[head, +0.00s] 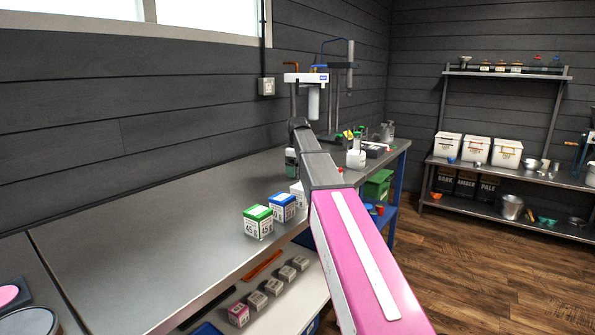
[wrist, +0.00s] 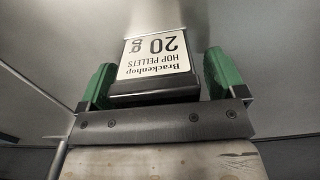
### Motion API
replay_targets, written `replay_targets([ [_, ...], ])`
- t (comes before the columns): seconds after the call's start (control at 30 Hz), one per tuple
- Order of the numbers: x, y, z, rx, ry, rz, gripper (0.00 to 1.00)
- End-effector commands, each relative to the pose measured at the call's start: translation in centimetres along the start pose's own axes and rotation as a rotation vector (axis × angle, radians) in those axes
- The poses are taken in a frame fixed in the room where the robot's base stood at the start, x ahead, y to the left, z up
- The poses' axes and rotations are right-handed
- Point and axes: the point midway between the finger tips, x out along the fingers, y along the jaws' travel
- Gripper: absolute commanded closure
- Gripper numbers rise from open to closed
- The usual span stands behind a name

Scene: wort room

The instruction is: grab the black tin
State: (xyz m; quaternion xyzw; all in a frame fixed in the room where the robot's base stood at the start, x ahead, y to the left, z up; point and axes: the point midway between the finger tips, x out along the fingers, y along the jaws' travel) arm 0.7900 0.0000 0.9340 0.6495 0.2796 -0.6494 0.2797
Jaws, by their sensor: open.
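The black tin (wrist: 155,87) shows in the wrist view with a pale label reading Brackenhop, 20 g, hop pellets. My gripper (wrist: 160,66) is open, with one green finger on each side of the tin. The tin lies between the fingers, close to the dark palm bar. I cannot tell whether either finger touches it. In the head view my pink and grey arm reaches over the steel bench (head: 140,240), and I cannot make out the tin there.
A green-topped box (head: 258,222), a blue-topped box (head: 282,208) and a pale box (head: 298,191) stand in a row along the bench's front edge, left of my arm. Bench equipment (head: 306,80) stands farther back. The bench's left part is clear. Small boxes sit on a shelf below.

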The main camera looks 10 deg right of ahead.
Motion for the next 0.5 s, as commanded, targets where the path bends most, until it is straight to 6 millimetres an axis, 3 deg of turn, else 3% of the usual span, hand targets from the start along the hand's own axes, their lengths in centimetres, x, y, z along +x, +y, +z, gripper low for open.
replay_targets([
  [0.23, 0.27, 0.03, -0.01, 0.0, 0.0, 0.0, 0.14],
  [0.4, 0.26, 0.03, -0.01, 0.0, 0.0, 0.0, 0.67],
  [0.5, 0.24, 0.03, -0.01, 0.0, 0.0, 0.0, 0.67],
])
